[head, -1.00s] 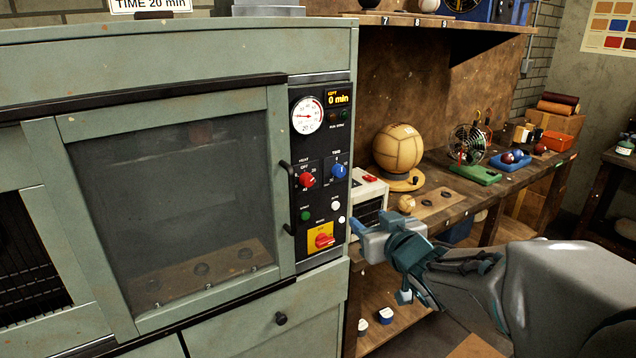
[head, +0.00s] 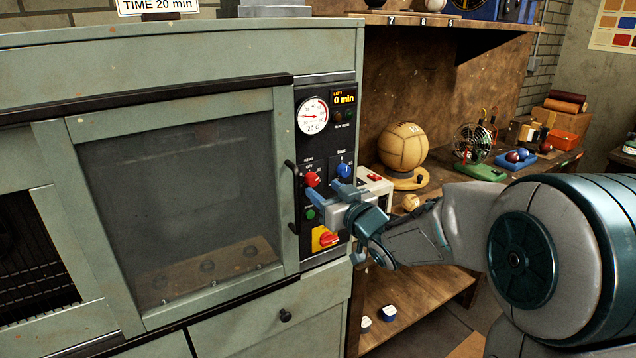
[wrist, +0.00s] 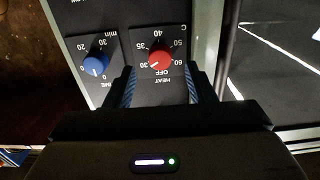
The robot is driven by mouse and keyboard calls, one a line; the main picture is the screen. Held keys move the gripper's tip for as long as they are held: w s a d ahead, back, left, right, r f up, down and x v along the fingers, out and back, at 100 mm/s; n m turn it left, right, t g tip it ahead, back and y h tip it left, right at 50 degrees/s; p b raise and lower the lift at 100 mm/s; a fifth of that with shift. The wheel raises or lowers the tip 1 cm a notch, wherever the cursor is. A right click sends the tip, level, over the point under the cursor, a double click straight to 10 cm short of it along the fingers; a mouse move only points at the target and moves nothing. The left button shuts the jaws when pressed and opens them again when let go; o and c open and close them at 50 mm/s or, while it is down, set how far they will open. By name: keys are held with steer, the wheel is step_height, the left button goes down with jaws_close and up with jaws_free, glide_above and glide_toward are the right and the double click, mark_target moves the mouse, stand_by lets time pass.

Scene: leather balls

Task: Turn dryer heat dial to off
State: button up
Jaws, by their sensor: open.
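The red heat dial (head: 312,179) is on the dark control panel of the green dryer (head: 180,65). In the wrist view, which is upside down, the red heat dial (wrist: 160,57) shows between and beyond my fingertips, with OFF and numbers around it. Its white pointer mark appears near 30, beside OFF. My gripper (head: 324,191) is open and in front of the panel, just below the heat dial. In the wrist view my gripper (wrist: 160,85) has one finger on each side of the dial's line. I cannot tell whether they touch the panel.
The blue time dial (head: 344,170) sits right beside the heat dial. A red-and-yellow switch (head: 326,238) and a green button (head: 310,214) are below. A black door handle (head: 292,195) stands out left of the panel. A workbench (head: 440,190) with balls is at right.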

mark_target(314, 183)
steer(key=shift+p+x, duration=0.3)
steer(key=shift+x, duration=1.7)
steer(key=c, duration=1)
steer(key=shift+f+b, duration=0.1)
steer(key=shift+b, duration=0.3)
